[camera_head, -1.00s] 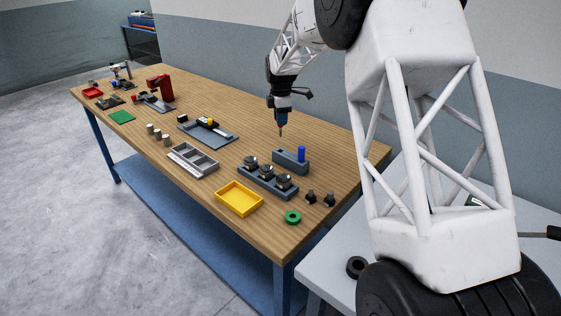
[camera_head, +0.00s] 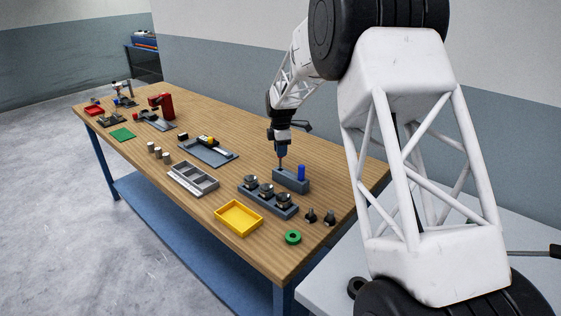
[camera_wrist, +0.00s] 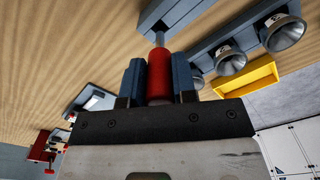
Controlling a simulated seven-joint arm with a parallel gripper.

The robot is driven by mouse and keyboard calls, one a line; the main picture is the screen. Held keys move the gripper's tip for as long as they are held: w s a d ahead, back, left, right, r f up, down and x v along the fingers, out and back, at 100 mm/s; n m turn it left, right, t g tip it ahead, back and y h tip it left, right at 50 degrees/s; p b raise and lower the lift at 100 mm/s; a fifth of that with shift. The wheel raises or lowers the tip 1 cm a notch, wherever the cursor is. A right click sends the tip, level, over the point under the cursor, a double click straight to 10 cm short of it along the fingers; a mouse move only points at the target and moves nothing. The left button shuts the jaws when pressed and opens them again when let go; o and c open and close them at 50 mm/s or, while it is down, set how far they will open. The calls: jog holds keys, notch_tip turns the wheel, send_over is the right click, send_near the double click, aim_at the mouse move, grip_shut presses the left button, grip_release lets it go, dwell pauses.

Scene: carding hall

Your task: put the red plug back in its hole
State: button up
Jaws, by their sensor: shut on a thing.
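My gripper (camera_head: 281,152) points down over the left end of the grey-blue block (camera_head: 290,184). In the wrist view its two fingers are shut on the red plug (camera_wrist: 159,72). The plug's grey pin (camera_wrist: 158,40) points at the block, which also shows in the wrist view (camera_wrist: 172,14). In the head view the pin's lower end meets the block's top at the left. I cannot tell whether the pin is in the hole; the hole itself is hidden. A blue plug (camera_head: 301,172) stands upright in the right end of the same block.
A grey-blue holder (camera_head: 268,202) with metal cups stands just in front of the block. A yellow tray (camera_head: 239,233), a green ring (camera_head: 293,237) and two small black pieces lie nearer. A grey compartment tray (camera_head: 213,185) is to the left. The wooden table is clear behind the block.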

jog(key=shift+f, duration=2.45)
jog(key=shift+f, duration=0.35)
jog(key=o, duration=0.9)
jog(key=shift+r, duration=0.1)
notch_tip(320, 180, up, 12)
jog(key=shift+r, duration=0.25)
